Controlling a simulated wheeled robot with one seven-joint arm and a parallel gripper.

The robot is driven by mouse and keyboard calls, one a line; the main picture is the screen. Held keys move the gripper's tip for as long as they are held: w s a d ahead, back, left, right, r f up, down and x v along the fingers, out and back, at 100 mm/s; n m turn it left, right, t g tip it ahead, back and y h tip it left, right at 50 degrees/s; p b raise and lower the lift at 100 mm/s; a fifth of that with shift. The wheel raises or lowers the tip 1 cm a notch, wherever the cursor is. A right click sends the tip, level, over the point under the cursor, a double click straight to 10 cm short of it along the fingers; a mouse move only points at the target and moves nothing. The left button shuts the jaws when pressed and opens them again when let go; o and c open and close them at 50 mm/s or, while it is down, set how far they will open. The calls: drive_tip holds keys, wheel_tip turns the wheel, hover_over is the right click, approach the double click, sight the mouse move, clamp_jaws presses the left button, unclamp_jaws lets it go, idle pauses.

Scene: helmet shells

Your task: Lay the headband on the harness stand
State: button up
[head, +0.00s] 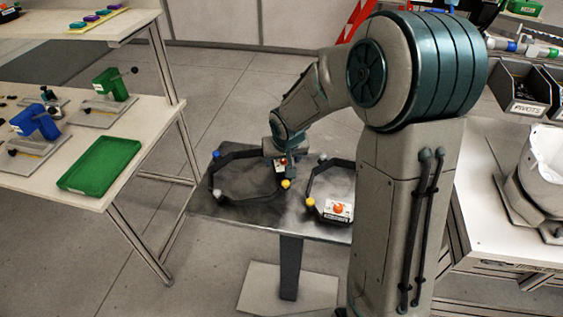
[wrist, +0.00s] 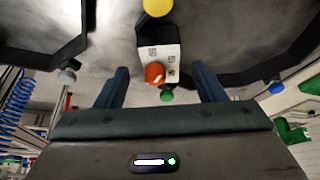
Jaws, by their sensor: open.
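Two black angular headbands lie on a small grey metal table (head: 234,222) in the head view. Each has coloured balls at its corners and a white block with an orange knob. The left headband (head: 232,198) has its block (head: 281,166) partly hidden by my gripper (head: 280,160). The right headband (head: 345,163) has its block (head: 334,211) at the front, and my arm column hides its right side. In the wrist view, my gripper (wrist: 159,72) is open, its fingers on either side of a white block (wrist: 150,58), with gaps between. I cannot tell which thing is the harness stand.
A bench at left holds a green tray (head: 101,166), a blue fixture (head: 36,122) and a green fixture (head: 110,84). At right, a white bench carries a white helmet shell (head: 545,155) and black bins (head: 521,87). Floor between the left bench and table is clear.

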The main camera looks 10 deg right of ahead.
drive_tip(key=v, duration=0.8)
drive_tip(key=s+d+r, duration=0.2)
drive_tip(key=s+d, duration=0.1)
drive_tip(key=s, duration=0.8)
drive_tip(key=s+d+r+g, duration=0.1)
drive_tip(key=s+d+r, duration=0.2)
drive_tip(key=s, duration=0.8)
drive_tip(key=shift+r+m, duration=0.25)
drive_tip(key=shift+m, duration=0.05)
drive_tip(key=shift+s+a, duration=0.1)
